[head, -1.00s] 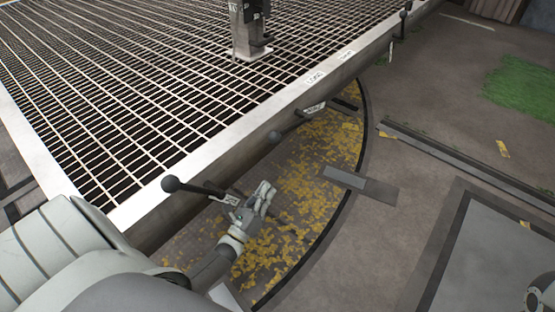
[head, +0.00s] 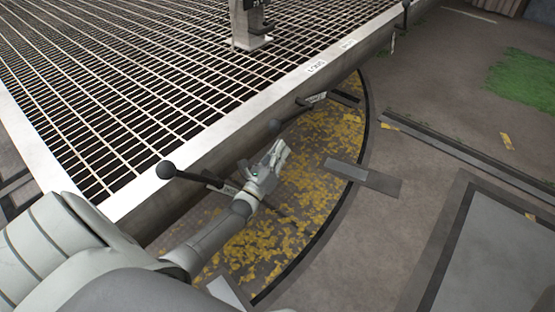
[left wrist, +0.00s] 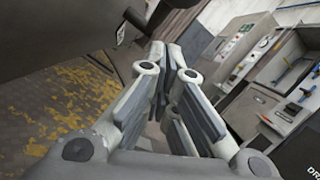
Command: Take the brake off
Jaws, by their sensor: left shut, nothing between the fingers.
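A black lever with a ball knob (head: 166,170) sticks out from the near side of the turntable deck (head: 140,192). The label at its base is partly hidden by my left gripper. A second ball-knob lever (head: 275,126) sits farther along the same edge, with a white label (head: 315,98) at its base. I cannot read which one is marked as the brake. My left gripper (head: 281,150) is shut and empty, beside the deck edge between the two levers and just below the second knob. It also shows in the left wrist view (left wrist: 168,52). My right gripper is not in view.
A grey post (head: 247,25) stands on the deck grating. Another lever (head: 405,8) is at the far edge. A grey plate (head: 362,176) crosses the pit rim. Left wrist view: tool cabinets (left wrist: 270,75).

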